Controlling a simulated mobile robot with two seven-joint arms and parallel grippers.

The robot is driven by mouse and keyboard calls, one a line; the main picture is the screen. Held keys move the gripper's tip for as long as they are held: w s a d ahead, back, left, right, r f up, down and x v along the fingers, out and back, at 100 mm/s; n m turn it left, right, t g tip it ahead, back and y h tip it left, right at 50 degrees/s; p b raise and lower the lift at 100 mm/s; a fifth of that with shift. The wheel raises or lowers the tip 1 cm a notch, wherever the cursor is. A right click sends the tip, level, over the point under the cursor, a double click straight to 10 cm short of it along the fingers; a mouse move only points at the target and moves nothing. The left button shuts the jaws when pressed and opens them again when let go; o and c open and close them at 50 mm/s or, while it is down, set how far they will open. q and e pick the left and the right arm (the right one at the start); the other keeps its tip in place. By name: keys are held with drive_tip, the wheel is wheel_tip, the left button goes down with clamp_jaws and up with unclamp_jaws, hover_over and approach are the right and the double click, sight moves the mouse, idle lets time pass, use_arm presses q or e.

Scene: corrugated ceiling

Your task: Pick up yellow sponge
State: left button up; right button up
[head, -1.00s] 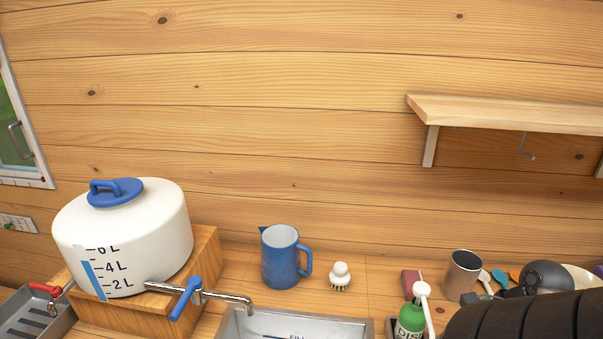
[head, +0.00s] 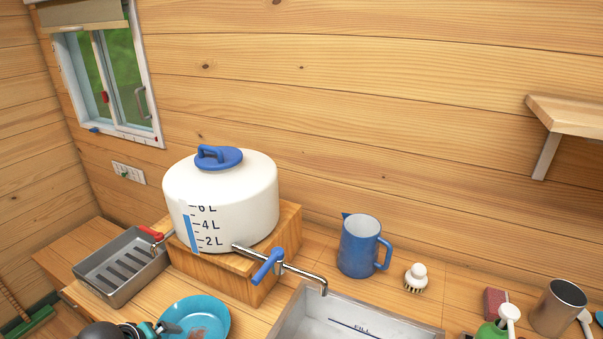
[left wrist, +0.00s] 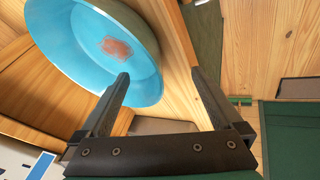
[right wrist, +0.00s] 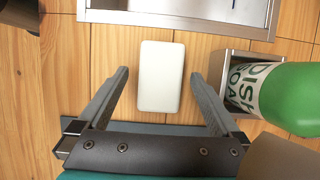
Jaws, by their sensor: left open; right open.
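I see no clearly yellow sponge in any view. A pinkish-red block (head: 495,303) stands behind the green soap bottle in the head view; I cannot tell whether it is a sponge. In the right wrist view a pale, off-white rounded block (right wrist: 160,76) lies on the wooden counter. My right gripper (right wrist: 159,73) is open, with its fingers apart on either side of that block and not touching it. My left gripper (left wrist: 160,73) is open and empty, close to a blue plate (left wrist: 75,50) with a reddish-brown stain.
The sink (head: 345,318) is at the front, with a blue jug (head: 359,247) and a brush (head: 416,278) behind it. A white water tank (head: 222,205) stands on a wooden block. The dish soap bottle (right wrist: 285,98) is close right of my right gripper.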

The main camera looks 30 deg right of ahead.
drive_tip(key=shift+x, duration=0.85)
drive_tip(key=shift+f, duration=0.2)
drive_tip(key=c, duration=1.5)
drive_tip(key=shift+r, duration=0.5)
wheel_tip(320, 180, up, 3)
drive_tip(key=shift+s+d+r, duration=0.1)
drive_tip(key=shift+d, duration=0.05)
drive_tip(key=s+d, duration=0.3)
drive_tip(key=s, duration=0.1)
drive_tip(key=s+d, duration=0.4)
drive_tip(key=s, duration=0.1)
drive_tip(key=s+d, duration=0.3)
drive_tip(key=s, duration=0.2)
drive_tip(key=shift+s+d, duration=0.2)
